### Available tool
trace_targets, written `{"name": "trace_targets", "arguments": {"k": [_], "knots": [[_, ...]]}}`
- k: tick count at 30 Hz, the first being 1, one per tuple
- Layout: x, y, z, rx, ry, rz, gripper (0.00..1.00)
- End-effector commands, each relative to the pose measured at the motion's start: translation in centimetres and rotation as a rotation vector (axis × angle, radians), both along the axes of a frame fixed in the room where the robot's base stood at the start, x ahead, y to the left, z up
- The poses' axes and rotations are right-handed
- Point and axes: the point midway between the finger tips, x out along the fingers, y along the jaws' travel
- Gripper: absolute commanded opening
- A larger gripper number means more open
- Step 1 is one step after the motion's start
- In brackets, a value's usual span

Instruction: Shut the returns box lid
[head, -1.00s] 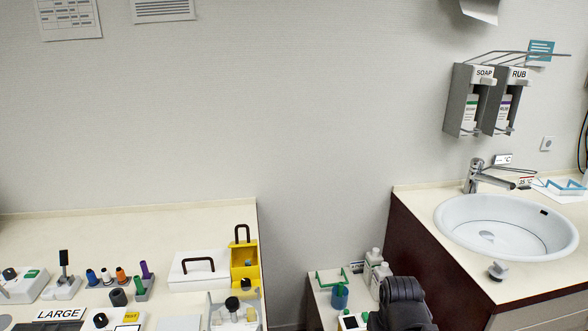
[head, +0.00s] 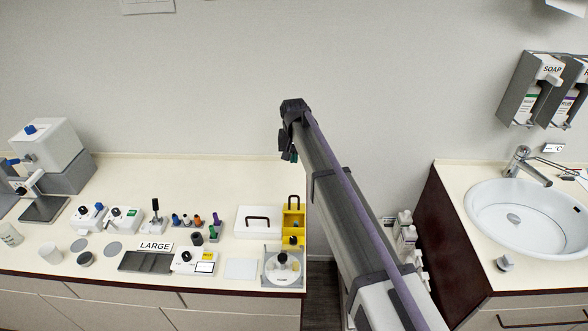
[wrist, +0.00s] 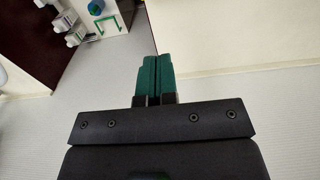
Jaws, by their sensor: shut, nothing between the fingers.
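A small yellow box (head: 293,225) stands at the right end of the left counter in the head view. Its yellow lid (head: 293,206), with a dark handle on top, stands upright at the back, so the box looks open. I see no readable name on it, but it looks like the returns box. My gripper (head: 290,155) is raised above and behind the yellow box, apart from it. In the wrist view, the green fingers (wrist: 154,75) are together with nothing between them. The yellow box is not in the wrist view.
A white box with a black handle (head: 259,221) stands just left of the yellow box. A round-topped device (head: 283,268) is in front of it. Several small tools and a LARGE-labelled tray (head: 146,261) lie further left. A gap separates this counter from the sink (head: 528,218).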

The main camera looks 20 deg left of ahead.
Motion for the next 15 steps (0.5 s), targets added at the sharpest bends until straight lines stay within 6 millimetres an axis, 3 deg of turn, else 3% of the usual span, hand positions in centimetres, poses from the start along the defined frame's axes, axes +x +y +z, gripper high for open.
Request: {"name": "trace_targets", "arguments": {"k": [1, 13, 15], "knots": [[0.0, 0.0, -1.4, 0.0, 0.0, 0.0, 0.0], [0.3, 0.0, -10.2, 0.0, 0.0, 0.0, 0.0], [-0.8, -0.3, -10.9, 0.0, 0.0, 0.001, 0.0]]}}
